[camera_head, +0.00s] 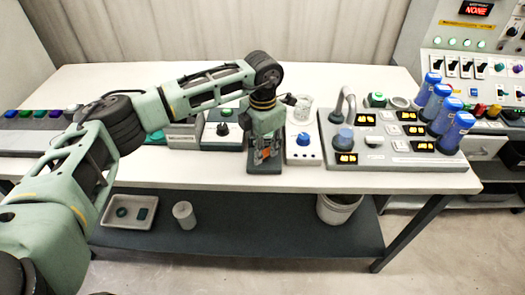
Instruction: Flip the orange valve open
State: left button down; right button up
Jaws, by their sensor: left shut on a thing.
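My left arm comes in from the left and reaches over the white table. My left gripper (266,152) points down at a dark grey block (265,169) near the table's front edge. Orange parts of the valve (260,155) show between and beside the fingers, and the gripper is shut on it. The fingers and wrist hide most of the valve, so I cannot tell its handle's angle. My right gripper is not in view.
Further right is a grey panel (350,176) with blue cylinders (455,131). Left of it is a box with a dark knob (222,130). The table's front left is clear.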

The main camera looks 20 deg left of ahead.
aim_at(264, 154)
pick_arm(q)
jog(key=n+b, duration=0.1)
jog(key=n, duration=0.4)
jog(key=shift+d+n+b, duration=0.15)
jog(key=shift+n+b, duration=0.15)
jog(key=shift+b, duration=0.1)
jog(key=n+b, duration=0.1)
jog(key=n, duration=0.3)
jog(key=shift+d+n, duration=0.15)
jog(key=shift+n, duration=0.25)
jog(key=c, duration=1.7)
grip_release()
jog(key=shift+r, duration=0.15)
notch_tip(264, 154, up, 12)
jog(key=shift+f, duration=0.1)
jog(key=shift+s+f, duration=0.1)
jog(key=shift+f, duration=0.05)
